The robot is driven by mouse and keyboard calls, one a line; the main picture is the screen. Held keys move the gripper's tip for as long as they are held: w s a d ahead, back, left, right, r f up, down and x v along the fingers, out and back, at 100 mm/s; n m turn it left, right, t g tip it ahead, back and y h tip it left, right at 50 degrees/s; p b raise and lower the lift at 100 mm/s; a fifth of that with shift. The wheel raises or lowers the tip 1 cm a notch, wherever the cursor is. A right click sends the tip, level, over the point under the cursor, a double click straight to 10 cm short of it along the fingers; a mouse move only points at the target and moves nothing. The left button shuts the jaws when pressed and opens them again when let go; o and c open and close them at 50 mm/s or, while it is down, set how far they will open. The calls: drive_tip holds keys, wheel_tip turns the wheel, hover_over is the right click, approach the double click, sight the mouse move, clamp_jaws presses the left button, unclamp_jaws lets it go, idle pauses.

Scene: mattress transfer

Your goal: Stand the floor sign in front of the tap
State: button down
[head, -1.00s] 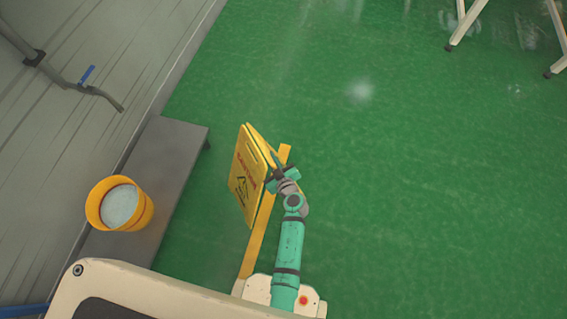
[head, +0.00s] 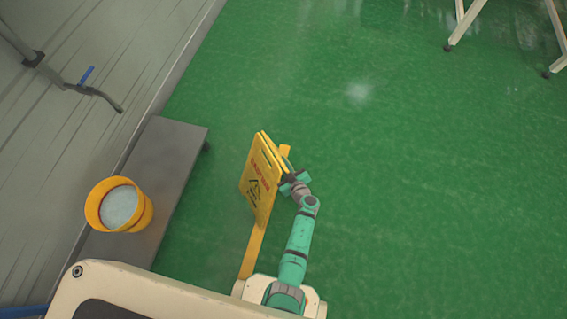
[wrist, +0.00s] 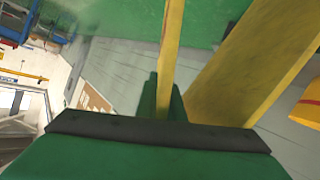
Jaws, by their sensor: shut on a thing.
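The yellow floor sign (head: 260,182) shows at the middle of the head view, just right of the grey bench, with its caution lettering facing left. My gripper (head: 287,178) is at the sign's right side, shut on its upper part. In the wrist view, a yellow panel edge (wrist: 172,60) runs down between the fingers, and a wider yellow panel (wrist: 262,65) slants beside it. Whether the sign's feet touch the floor is hidden. The tap (head: 92,90), a grey pipe with a blue lever, sticks out from the wall at the upper left, apart from the sign.
A grey low bench (head: 172,165) runs along the wall, with a yellow bucket (head: 143,212) on its near part. A yellow strip (head: 253,248) lies below the sign by my base. Pale table legs (head: 466,22) stand at the upper right. The green floor (head: 420,180) between is clear.

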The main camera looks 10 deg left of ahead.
drive_tip(key=shift+w, duration=0.1)
idle(0.3)
drive_tip(key=c, duration=1.9)
unclamp_jaws()
drive_tip(key=shift+f, duration=0.15)
drive_tip(key=v, duration=1.2)
drive_tip(key=s+d+r+m+t+h, duration=0.2)
drive_tip(key=s+r+m+h, duration=0.2)
drive_tip(key=s+r, duration=0.9)
drive_tip(key=s+d+r+m+t+h, duration=0.2)
drive_tip(key=s+r+m, duration=0.4)
drive_tip(key=s+r, duration=0.8)
wheel_tip(320, 180, up, 6)
drive_tip(key=shift+d+r+m+t+h, duration=0.1)
drive_tip(key=shift+d+m+t+h, duration=0.35)
drive_tip(key=shift+h, duration=0.65)
drive_tip(key=shift+s+d, duration=0.1)
drive_tip(key=shift+s, duration=0.05)
